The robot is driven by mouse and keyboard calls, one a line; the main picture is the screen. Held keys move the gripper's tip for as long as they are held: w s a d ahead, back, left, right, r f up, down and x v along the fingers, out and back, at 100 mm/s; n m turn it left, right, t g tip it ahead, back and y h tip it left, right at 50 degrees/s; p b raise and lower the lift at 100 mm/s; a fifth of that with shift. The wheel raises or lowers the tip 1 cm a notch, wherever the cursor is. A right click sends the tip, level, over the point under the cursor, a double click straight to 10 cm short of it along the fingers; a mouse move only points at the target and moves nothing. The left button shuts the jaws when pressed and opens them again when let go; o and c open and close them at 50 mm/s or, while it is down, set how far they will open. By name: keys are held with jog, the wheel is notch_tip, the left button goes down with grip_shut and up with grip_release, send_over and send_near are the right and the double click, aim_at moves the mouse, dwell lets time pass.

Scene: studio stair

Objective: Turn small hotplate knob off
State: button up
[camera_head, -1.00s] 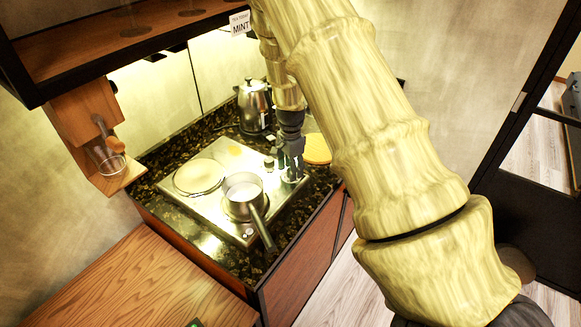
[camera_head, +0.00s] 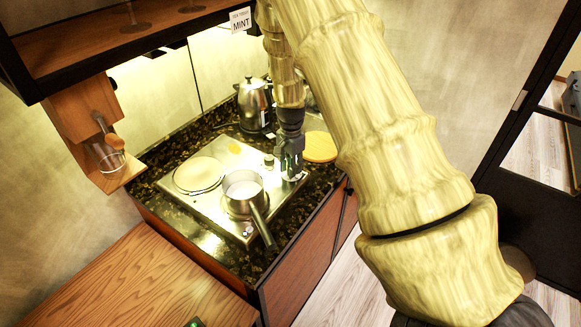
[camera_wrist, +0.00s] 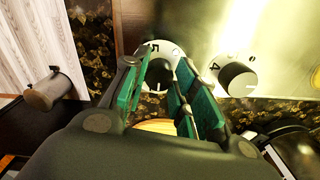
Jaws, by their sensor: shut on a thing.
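The metal hotplate (camera_head: 222,206) sits on the dark speckled counter. A small pot (camera_head: 242,188) stands on its near burner, and a pale round disc covers the far-left burner (camera_head: 198,175). My gripper (camera_head: 292,176) points down at the hotplate's right edge. In the wrist view its green-lined fingers (camera_wrist: 165,88) are shut on one dial knob (camera_wrist: 158,77), with a 5 showing on its ring. The fingers hide part of that knob. A second knob (camera_wrist: 237,79), with a 4 on its ring, stands free to the right; it also shows in the head view (camera_head: 268,161).
A steel kettle (camera_head: 253,106) stands behind the hotplate. A round yellow-brown board (camera_head: 320,147) lies just right of my gripper. The pot's handle (camera_head: 263,230) sticks out over the counter's front. A wall cabinet (camera_head: 75,52) hangs at the upper left.

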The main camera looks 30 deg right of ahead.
jog(key=n+b, duration=0.1)
jog(key=n, duration=0.8)
jog(key=shift+d+b, duration=0.1)
jog(key=shift+b, duration=0.3)
jog(key=n, duration=0.4)
jog(key=shift+n, duration=0.3)
jog(key=shift+d+r+n+b, duration=0.15)
jog(key=shift+n+b, duration=0.15)
jog(key=shift+n, duration=1.9)
jog(key=o, duration=1)
jog(key=shift+s, duration=0.1)
notch_tip(320, 180, up, 12)
jog(key=shift+f, duration=0.1)
